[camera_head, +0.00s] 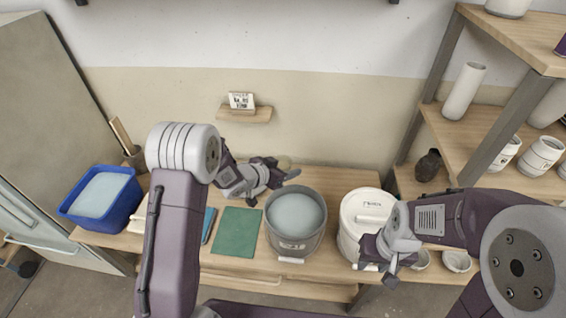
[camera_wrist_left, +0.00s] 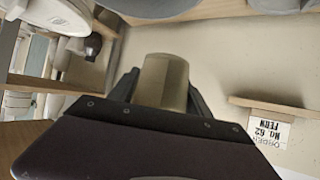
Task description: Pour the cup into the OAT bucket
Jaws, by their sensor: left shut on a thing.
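My left gripper (camera_head: 277,170) is shut on a beige cup (camera_wrist_left: 165,80), at the back of the table. The cup shows between the two fingers in the left wrist view; in the head view the gripper mostly hides it. An open grey bucket (camera_head: 272,238) holding pale blue-grey glaze stands just in front of the gripper. A white bucket (camera_head: 350,245) with a lid on stands to its right. I cannot read either bucket's label, so I cannot tell which is OAT. My right gripper (camera_head: 378,270) hangs at the front of the white bucket; its jaw opening is unclear.
A small wall shelf (camera_head: 246,115) carries a card (camera_head: 241,101), reading "No. 62 FERN" in the left wrist view. A blue tub (camera_head: 110,208) stands at the left; a green mat (camera_head: 236,232) lies left of the grey bucket. A shelf rack (camera_head: 480,125) with pots rises at the right.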

